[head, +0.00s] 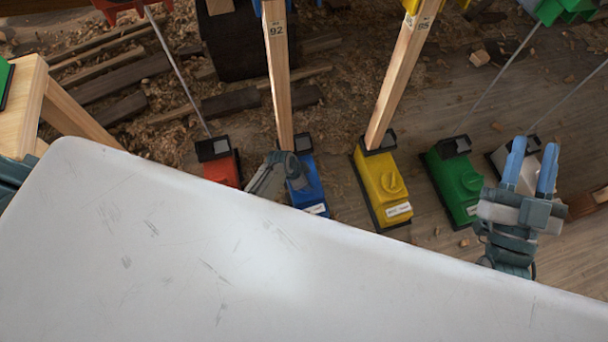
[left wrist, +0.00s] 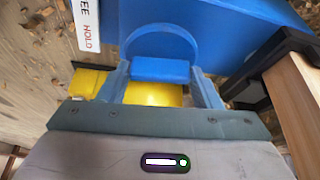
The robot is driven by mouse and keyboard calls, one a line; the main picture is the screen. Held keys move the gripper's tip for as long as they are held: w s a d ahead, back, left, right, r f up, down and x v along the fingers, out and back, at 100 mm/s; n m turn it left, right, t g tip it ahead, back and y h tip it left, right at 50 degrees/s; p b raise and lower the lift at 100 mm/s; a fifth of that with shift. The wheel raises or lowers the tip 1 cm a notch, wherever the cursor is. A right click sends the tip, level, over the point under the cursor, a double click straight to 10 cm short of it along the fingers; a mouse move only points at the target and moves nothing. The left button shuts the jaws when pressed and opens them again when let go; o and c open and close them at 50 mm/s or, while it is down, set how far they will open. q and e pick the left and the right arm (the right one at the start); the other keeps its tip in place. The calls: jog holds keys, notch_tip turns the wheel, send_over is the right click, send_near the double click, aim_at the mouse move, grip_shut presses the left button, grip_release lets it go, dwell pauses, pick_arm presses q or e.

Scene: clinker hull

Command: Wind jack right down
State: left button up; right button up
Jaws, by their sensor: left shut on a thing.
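A blue jack (head: 312,190) stands on the floor near the middle of the head view, with a timber post rising at its back. My left gripper (head: 288,170) is at its left side, and most of that arm is hidden. In the left wrist view the blue jack body (left wrist: 215,25) fills the top, and my left gripper (left wrist: 160,72) is shut on the blue knob (left wrist: 161,70) of this jack. My right gripper (head: 531,165) is open and empty, above the floor in front of the grey jack (head: 505,160). I cannot tell which jack the task calls right.
A red jack (head: 222,168) stands left of the blue one; a yellow jack (head: 383,185) and a green jack (head: 456,182) stand to its right. Timber posts (head: 277,75) (head: 400,75) and thin rods rise behind. A wooden trestle (head: 30,105) is at the left.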

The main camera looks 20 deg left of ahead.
pick_arm(q)
jog(key=shift+s+r+n+y+p, duration=0.1)
jog(key=shift+n+y+p, duration=0.2)
jog(key=shift+n+p, duration=0.6)
jog(key=n+t+p, duration=0.1)
jog(key=n, duration=0.1)
jog(key=shift+d+n+y, duration=0.1)
jog(key=shift+n+y, duration=0.3)
pick_arm(e)
jog(key=s+a+f+m+g, duration=0.1)
jog(key=s+f+g, duration=0.3)
jog(key=f+g, duration=0.6)
notch_tip(320, 180, down, 7)
jog(key=shift+s+a+r+g, duration=0.15)
jog(key=shift+s+g, duration=0.05)
jog(key=shift+g, duration=0.1)
pick_arm(q)
jog(key=o, duration=1)
